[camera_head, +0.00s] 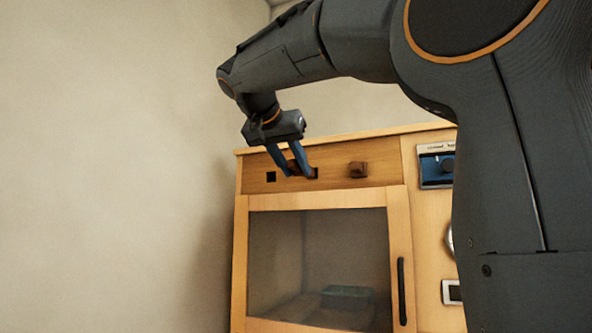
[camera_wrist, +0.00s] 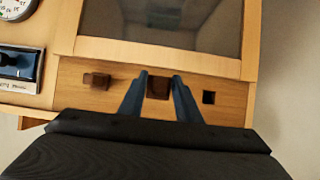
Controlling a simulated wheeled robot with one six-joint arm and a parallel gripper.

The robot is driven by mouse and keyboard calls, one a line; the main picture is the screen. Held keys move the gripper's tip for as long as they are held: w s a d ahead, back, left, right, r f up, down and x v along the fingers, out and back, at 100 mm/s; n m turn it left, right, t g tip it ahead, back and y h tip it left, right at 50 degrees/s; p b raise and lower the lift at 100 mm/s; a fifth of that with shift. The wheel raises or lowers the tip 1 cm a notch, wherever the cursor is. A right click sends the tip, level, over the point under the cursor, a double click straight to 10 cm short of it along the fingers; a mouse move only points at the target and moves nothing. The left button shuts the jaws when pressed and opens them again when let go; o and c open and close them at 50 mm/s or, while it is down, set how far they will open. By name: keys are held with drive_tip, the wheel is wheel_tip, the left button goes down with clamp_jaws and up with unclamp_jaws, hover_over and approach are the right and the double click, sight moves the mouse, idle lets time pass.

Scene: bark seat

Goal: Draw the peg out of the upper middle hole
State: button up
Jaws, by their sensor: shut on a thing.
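My gripper (camera_head: 300,173) is in front of the wooden panel at the top of the cabinet. Its two blue fingers are shut on a dark brown peg (camera_head: 293,167), which also shows between the fingertips in the wrist view (camera_wrist: 158,88). I cannot tell whether the peg's inner end is still inside that hole. To the left is an empty square black hole (camera_head: 271,176). To the right, another brown peg (camera_head: 358,169) sticks out of the panel.
Below the panel is a glass door (camera_head: 335,250) with a dark vertical handle (camera_head: 402,290); a green thing (camera_head: 347,292) lies behind the glass. A blue switch plate (camera_head: 436,167) is at right. A bare wall stands close at left.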

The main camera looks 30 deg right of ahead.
drive_tip(key=shift+s+a+b, duration=0.4)
drive_tip(key=shift+s+a, duration=0.35)
drive_tip(key=shift+a, duration=0.2)
